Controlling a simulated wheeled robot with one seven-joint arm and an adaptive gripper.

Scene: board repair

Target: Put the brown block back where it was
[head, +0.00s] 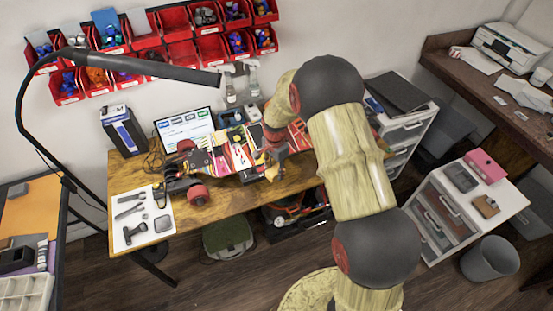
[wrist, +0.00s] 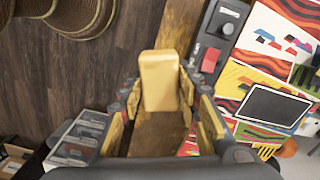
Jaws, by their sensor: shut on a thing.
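A tan-brown block (wrist: 160,82) is between the two fingers of my gripper (wrist: 160,98) in the wrist view. The gripper, with dark fingers and yellow pads, is shut on the block. Below the block I see the wooden workbench (wrist: 180,22) and dark floor; the block looks held above the bench, near its front edge. In the head view the end of my arm is over the right part of the workbench (head: 235,197), beside the colourful car. The block is too small there to make out clearly.
The colourful car (head: 200,165) stands on the workbench. A laptop (head: 186,127) is behind it, and a white sheet with tools (head: 150,205) lies at left. At right stands a white drawer cabinet (head: 508,193) with a pink binder (head: 485,165) and a small brown item (head: 486,206) on top.

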